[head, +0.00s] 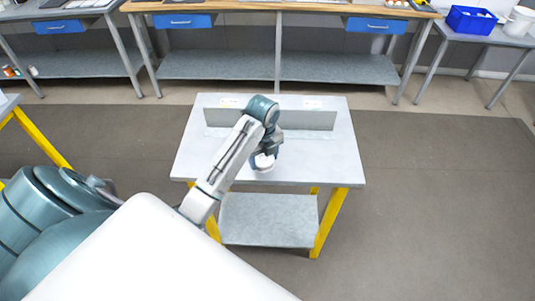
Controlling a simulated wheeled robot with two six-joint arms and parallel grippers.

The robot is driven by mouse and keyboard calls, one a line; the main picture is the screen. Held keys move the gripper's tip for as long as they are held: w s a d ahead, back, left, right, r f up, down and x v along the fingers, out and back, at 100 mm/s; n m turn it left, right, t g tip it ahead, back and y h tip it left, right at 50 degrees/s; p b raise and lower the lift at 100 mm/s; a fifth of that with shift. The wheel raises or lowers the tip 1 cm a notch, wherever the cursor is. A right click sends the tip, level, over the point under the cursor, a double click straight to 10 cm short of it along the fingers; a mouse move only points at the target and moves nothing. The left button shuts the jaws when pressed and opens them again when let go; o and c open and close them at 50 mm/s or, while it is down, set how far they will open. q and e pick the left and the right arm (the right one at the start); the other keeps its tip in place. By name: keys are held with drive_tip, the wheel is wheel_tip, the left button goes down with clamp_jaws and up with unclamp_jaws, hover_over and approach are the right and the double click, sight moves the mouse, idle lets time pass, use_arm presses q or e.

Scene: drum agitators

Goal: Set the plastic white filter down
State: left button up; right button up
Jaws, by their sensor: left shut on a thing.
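My left gripper (264,153) is over the small grey-topped table (335,167) in the middle of the view. It is shut on the white filter (263,162), a small white round thing just above or at the tabletop; I cannot tell whether it touches. My gripper and wrist partly hide the filter. My right gripper is not in view.
A low grey upright panel (310,119) stands along the table's back part. The front and right of the tabletop are clear. A long workbench (305,5) with blue drawers runs along the back. A blue bin (470,20) stands at the back right.

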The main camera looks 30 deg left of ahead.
use_arm(q)
drive_tip(key=w, duration=0.1)
drive_tip(key=w+a+p, duration=0.1)
drive_tip(key=w, duration=0.1)
drive_tip(key=w+p, duration=0.1)
drive_tip(key=shift+w+a, duration=0.3)
drive_tip(key=shift+w, duration=0.05)
drive_tip(key=shift+w+a+f, duration=0.15)
drive_tip(key=shift+w+a, duration=0.1)
drive_tip(key=shift+w, duration=0.15)
drive_tip(key=f+p, duration=0.2)
drive_tip(key=shift+w+f+p, duration=0.2)
drive_tip(key=shift+f+p, duration=0.1)
drive_tip(key=shift+f, duration=0.55)
drive_tip(key=shift+f, duration=0.15)
drive_tip(key=o, duration=0.9)
drive_tip(key=shift+o, duration=0.2)
